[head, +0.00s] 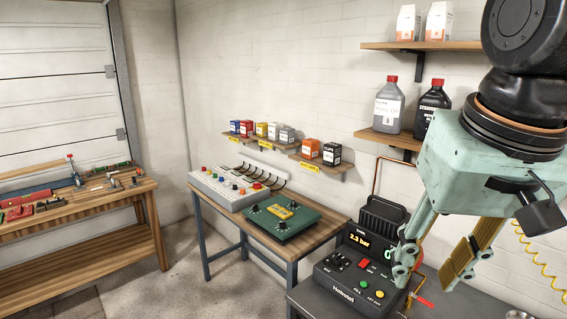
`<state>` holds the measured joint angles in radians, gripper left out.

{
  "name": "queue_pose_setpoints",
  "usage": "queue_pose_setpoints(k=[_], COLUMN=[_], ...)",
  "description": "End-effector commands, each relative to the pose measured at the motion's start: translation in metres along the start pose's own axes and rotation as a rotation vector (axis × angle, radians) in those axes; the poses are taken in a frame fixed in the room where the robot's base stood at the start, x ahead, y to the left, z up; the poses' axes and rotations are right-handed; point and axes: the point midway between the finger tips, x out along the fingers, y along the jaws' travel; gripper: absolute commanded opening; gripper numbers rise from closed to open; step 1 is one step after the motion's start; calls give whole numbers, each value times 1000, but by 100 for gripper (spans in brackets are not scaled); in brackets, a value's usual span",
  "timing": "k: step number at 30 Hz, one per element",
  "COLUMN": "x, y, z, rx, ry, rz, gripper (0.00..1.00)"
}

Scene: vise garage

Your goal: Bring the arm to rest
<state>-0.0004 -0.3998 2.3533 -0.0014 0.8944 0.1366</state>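My gripper (432,262) hangs from the arm at the right side of the head view, with its fingers pointing down. The two pale green fingers are spread well apart, and the right one shows a brown-yellow pad. I see nothing held between them. The fingers show in front of and beside a black control unit (352,282) with a "2.3 bar" display. Whether the left finger touches that unit cannot be told from this view.
A red-handled part (424,301) shows below the fingers. A bench with a white button panel (236,187) and green box (283,219) stands mid-view. Wall shelves hold bottles (389,104), small boxes (310,148) and cartons (408,22). A wooden workbench (80,212) stands left; floor between is clear.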

Motion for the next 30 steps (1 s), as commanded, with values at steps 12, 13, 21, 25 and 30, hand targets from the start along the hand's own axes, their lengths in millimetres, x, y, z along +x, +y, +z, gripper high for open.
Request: queue_pose_setpoints(k=[12,13,21,25,30], x=[0,0,3,3,3], y=[10,10,13,14,14], z=[71,75,98,101,101], rx=[-93,-99,-132,-136,-137], ry=[36,38,48,49,49], rz=[-3,-3,-3,-3,-3], gripper=[33,33,33,33,33])
